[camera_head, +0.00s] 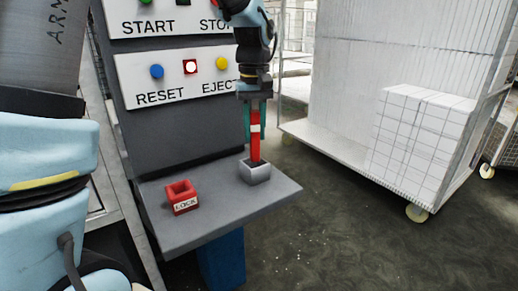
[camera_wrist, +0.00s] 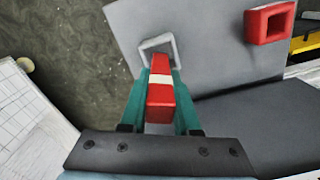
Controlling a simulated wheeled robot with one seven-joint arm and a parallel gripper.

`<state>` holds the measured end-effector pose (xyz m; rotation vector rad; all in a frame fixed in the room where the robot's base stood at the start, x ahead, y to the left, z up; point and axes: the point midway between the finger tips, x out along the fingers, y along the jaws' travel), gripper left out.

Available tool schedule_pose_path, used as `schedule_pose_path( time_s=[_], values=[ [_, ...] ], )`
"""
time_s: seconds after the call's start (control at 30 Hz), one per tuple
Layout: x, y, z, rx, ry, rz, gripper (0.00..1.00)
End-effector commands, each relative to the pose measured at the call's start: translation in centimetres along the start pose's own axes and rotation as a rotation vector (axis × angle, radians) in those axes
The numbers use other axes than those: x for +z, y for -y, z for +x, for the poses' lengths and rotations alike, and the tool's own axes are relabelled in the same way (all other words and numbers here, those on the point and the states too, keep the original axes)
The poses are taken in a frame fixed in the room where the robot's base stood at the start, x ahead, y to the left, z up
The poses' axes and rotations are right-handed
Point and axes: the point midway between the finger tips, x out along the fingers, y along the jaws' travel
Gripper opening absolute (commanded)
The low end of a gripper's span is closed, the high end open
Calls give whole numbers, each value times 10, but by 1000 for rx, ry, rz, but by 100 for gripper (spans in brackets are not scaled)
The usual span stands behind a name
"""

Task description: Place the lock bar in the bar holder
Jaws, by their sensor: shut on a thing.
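The lock bar is a red bar (camera_head: 256,148) with a white band, upright in the head view. My gripper (camera_head: 255,135) has teal fingers and is shut on it from above. The bar also shows between the fingers in the wrist view (camera_wrist: 160,100). A grey square holder (camera_head: 255,175) stands on the shelf directly below the bar. The bar's lower end is at the holder's dark opening and seems to enter it; how deep I cannot tell. In the wrist view the holder's rim (camera_wrist: 144,46) frames the area beyond the bar, its inside partly hidden.
A red square socket (camera_head: 183,204) labelled LOCK stands on the grey shelf (camera_head: 225,215), left of the holder. A button panel (camera_head: 175,80) with RESET and EJECT rises behind. A wheeled mesh cart (camera_head: 345,120) carrying a white block (camera_head: 420,135) stands at right.

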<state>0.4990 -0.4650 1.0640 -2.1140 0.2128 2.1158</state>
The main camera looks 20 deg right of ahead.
Motion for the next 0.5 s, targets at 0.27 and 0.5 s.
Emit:
schedule_pose_path(
  time_s=[0.27, 0.5],
  values=[
    [0, 0, 30, -1, 3, -1, 0],
    [0, 0, 48, 1, -1, -2, 0]
  ],
)
